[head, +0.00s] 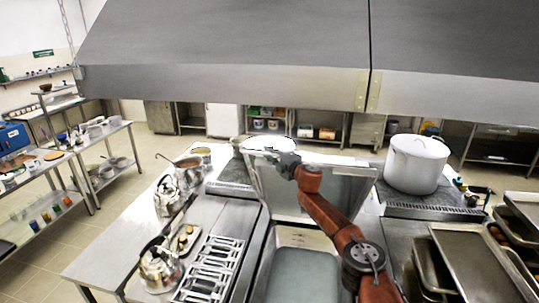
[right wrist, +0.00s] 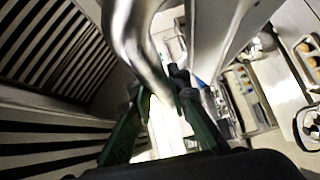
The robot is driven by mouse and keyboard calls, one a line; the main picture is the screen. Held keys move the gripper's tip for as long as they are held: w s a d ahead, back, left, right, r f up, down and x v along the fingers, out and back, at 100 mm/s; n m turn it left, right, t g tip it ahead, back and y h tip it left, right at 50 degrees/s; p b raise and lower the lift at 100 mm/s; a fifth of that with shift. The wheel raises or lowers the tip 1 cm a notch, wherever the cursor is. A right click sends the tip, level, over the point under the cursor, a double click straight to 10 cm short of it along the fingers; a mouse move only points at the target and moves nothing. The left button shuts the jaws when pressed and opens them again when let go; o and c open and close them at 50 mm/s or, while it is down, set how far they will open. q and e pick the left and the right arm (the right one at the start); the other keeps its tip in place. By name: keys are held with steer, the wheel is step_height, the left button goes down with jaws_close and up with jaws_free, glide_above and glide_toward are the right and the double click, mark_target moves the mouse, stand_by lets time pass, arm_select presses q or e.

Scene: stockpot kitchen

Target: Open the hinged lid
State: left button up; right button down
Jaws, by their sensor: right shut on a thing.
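The hinged lid (head: 345,189) is a flat steel panel, raised steeply at the back of the steel basin (head: 300,278), whose inside shows in front of it. My right arm reaches over the basin to the lid. My right gripper (head: 284,160) is at the lid's upper left edge. In the right wrist view its dark green fingers (right wrist: 165,100) close around a curved steel bar, the lid's handle (right wrist: 135,38). The exact contact between fingers and bar is partly hidden. My left gripper is in neither view.
A large white stockpot (head: 416,165) stands right of the lid. Steel kettles (head: 160,266) and a slotted rack (head: 211,268) stand on the left counter. Stacked trays (head: 468,262) are at the right. A grey hood (head: 230,45) hangs above.

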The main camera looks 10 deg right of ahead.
steer(key=c, duration=1.8)
jaws_free()
steer(key=shift+a+f, duration=0.1)
steer(key=shift+a, duration=0.1)
steer(key=shift+c, duration=0.2)
steer(key=shift+d, duration=0.15)
steer(key=shift+s+f, duration=0.1)
steer(key=shift+s+f, duration=0.1)
steer(key=shift+s+d+f, duration=0.1)
steer(key=shift+s+d, duration=0.15)
steer(key=shift+s, duration=0.2)
steer(key=v, duration=0.7)
steer(key=r+v, duration=0.1)
steer(key=v, duration=0.2)
steer(key=shift+s, duration=0.3)
steer(key=shift+f, duration=0.1)
